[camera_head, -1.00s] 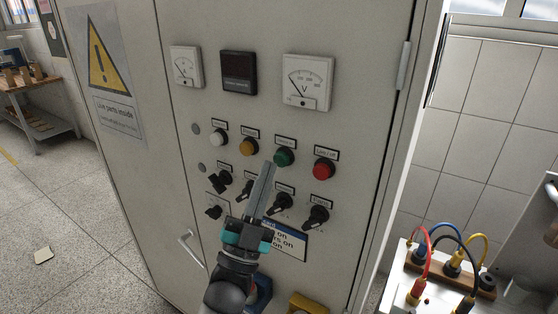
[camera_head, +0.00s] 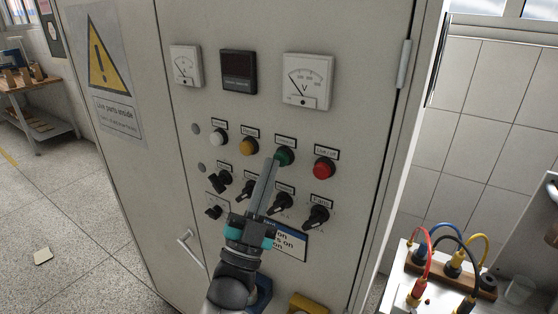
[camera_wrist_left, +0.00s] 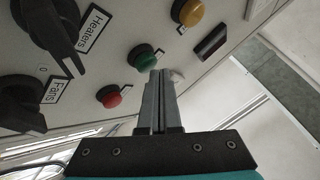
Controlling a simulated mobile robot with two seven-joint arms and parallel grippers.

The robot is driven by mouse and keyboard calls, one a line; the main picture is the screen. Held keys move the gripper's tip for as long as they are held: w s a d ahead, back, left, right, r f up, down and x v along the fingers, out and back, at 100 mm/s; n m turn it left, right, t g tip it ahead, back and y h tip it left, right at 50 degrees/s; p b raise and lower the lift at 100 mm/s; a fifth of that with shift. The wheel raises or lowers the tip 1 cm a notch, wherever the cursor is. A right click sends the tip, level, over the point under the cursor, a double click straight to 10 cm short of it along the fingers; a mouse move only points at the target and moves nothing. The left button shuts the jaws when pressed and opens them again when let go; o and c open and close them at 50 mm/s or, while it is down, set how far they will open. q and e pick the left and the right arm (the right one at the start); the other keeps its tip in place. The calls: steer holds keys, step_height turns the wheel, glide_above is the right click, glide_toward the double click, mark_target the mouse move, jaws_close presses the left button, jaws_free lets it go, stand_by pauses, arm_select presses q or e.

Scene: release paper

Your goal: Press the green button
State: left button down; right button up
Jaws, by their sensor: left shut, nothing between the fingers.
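The green button (camera_head: 284,156) sits on the front of a grey control cabinet (camera_head: 355,165), between the yellow button (camera_head: 249,146) and the red button (camera_head: 324,169). My left gripper (camera_head: 270,162) is shut and empty, its fingertips at the lower left edge of the green button and covering a little of it. In the left wrist view the green button (camera_wrist_left: 143,56) shows just beyond the closed fingertips (camera_wrist_left: 160,73). I cannot tell whether the tips touch it or whether it is pushed in. My right gripper is not in view.
Black rotary knobs (camera_head: 283,204) sit below the buttons, close to my left gripper. A white button (camera_head: 219,137) is at the left of the row. Meters (camera_head: 308,82) are above. A bench with coloured cables (camera_head: 449,262) stands at the right.

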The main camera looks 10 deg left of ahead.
arm_select(q)
steer(key=shift+w+d, duration=0.15)
steer(key=shift+w, duration=0.3)
stand_by(0.6)
steer(key=shift+s, duration=0.1)
steer(key=shift+s+a, duration=0.3)
steer(key=shift+s, duration=0.45)
steer(key=shift+s+a+p, duration=0.3)
steer(key=shift+s+p, duration=0.1)
steer(key=shift+s, duration=0.4)
steer(key=shift+s+a+p, duration=0.3)
steer(key=shift+s+p, duration=0.1)
steer(key=shift+s, duration=0.35)
steer(key=shift+s+a+p, duration=0.3)
steer(key=shift+s+p, duration=0.1)
steer(key=shift+s, duration=0.4)
